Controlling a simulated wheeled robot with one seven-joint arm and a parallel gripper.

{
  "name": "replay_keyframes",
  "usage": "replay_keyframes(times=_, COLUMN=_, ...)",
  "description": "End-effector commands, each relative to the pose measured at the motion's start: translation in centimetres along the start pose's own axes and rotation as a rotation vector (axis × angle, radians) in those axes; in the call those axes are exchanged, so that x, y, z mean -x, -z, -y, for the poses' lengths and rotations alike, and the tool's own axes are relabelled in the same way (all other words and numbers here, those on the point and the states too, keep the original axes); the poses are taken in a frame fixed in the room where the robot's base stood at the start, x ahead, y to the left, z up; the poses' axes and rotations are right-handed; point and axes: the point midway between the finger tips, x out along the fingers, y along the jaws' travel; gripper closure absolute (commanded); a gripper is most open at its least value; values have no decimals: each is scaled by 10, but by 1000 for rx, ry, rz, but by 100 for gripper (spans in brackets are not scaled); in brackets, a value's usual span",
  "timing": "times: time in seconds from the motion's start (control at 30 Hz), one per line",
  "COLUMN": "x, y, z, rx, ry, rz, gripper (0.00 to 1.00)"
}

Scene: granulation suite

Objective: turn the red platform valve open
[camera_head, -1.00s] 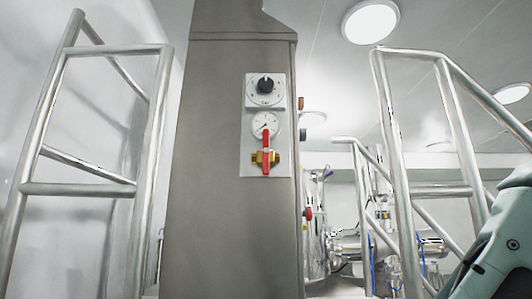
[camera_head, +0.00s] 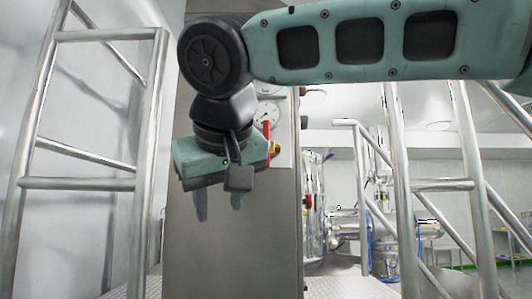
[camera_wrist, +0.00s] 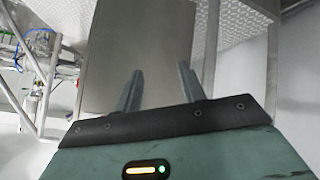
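The red valve (camera_head: 266,138) is on the front of a grey steel column, with its brass body (camera_head: 274,149) at the right. Its red lever stands upright; my gripper and arm hide part of it. My gripper (camera_head: 218,207) hangs in front of the column, left of and lower than the valve, fingers pointing down. In the wrist view my gripper (camera_wrist: 157,90) has its two fingers apart with nothing between them. The valve does not show in the wrist view.
The steel column (camera_head: 262,240) carries a white panel with a gauge (camera_head: 267,112), partly covered by my arm. Metal railings stand at the left (camera_head: 75,184) and right (camera_head: 442,186). Steel process equipment (camera_head: 318,195) is behind at the right. The patterned floor plate (camera_head: 345,288) is clear.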

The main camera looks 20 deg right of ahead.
Motion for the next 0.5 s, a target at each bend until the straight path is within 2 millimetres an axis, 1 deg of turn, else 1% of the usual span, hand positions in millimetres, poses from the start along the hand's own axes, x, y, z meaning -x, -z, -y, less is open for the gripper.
replay_keyframes(times=0.03, x=30, y=32, z=-22, rx=-81, ry=-39, rz=-67, gripper=60)
replay_keyframes(times=0.07, x=45, y=47, z=-35, rx=-133, ry=-65, rz=-103, gripper=60)
replay_keyframes(times=0.1, x=64, y=63, z=-52, rx=-201, ry=-97, rz=-145, gripper=60)
replay_keyframes(times=0.2, x=103, y=90, z=-90, rx=-347, ry=-159, rz=-230, gripper=60)
replay_keyframes(times=0.3, x=127, y=102, z=-114, rx=-447, ry=-196, rz=-282, gripper=60)
replay_keyframes(times=0.33, x=132, y=104, z=-119, rx=-467, ry=-203, rz=-291, gripper=60)
replay_keyframes(times=0.4, x=137, y=107, z=-126, rx=-496, ry=-214, rz=-304, gripper=60)
replay_keyframes(times=0.5, x=134, y=109, z=-130, rx=-504, ry=-219, rz=-309, gripper=60)
